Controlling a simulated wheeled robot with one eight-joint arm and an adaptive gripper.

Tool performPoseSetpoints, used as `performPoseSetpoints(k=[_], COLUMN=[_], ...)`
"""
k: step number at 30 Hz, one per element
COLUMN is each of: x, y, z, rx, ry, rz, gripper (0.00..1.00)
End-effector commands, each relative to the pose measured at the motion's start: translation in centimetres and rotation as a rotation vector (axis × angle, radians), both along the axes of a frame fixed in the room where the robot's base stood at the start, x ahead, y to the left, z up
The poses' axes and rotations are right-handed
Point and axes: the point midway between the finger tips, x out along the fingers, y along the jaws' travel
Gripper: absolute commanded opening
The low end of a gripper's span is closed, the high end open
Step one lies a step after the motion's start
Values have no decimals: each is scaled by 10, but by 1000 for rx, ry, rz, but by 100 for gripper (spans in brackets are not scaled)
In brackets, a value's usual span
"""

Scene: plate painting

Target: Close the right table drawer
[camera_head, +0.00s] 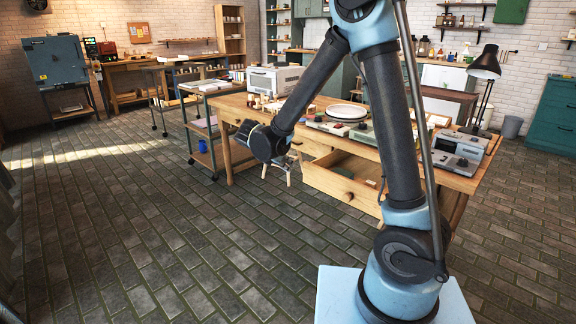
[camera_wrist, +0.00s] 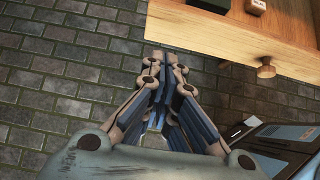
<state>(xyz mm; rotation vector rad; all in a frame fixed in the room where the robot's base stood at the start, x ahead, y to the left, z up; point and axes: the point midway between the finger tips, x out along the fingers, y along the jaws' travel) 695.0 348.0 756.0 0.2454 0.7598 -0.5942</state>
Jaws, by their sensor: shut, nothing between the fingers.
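The right table drawer (camera_head: 340,185) stands pulled out from the wooden worktable, with its plain wooden front and round knob facing the floor area. A few small things lie inside it. My gripper (camera_head: 289,172) is to the left of the drawer, partly hidden behind my dark wrist, and looks apart from it. In the wrist view my gripper (camera_wrist: 166,62) points over the paving with its fingers together and empty.
The worktable (camera_head: 465,182) carries a white plate (camera_head: 346,112), small jars and a grey device (camera_head: 458,149). A cart (camera_head: 203,142) stands left of it. The paved floor at the left and front is clear.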

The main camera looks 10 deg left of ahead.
Motion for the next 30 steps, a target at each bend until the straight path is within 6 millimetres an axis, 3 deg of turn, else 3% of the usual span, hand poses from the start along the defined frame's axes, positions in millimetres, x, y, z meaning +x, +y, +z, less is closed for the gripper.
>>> performPoseSetpoints(k=[11, 19, 30], x=[39, 64, 69], y=[-29, -47, -51], z=[-48, -46, -46], rx=[1, 0, 1], ry=[0, 0, 0], rz=[-4, -3, -1], gripper=[0, 0, 0])
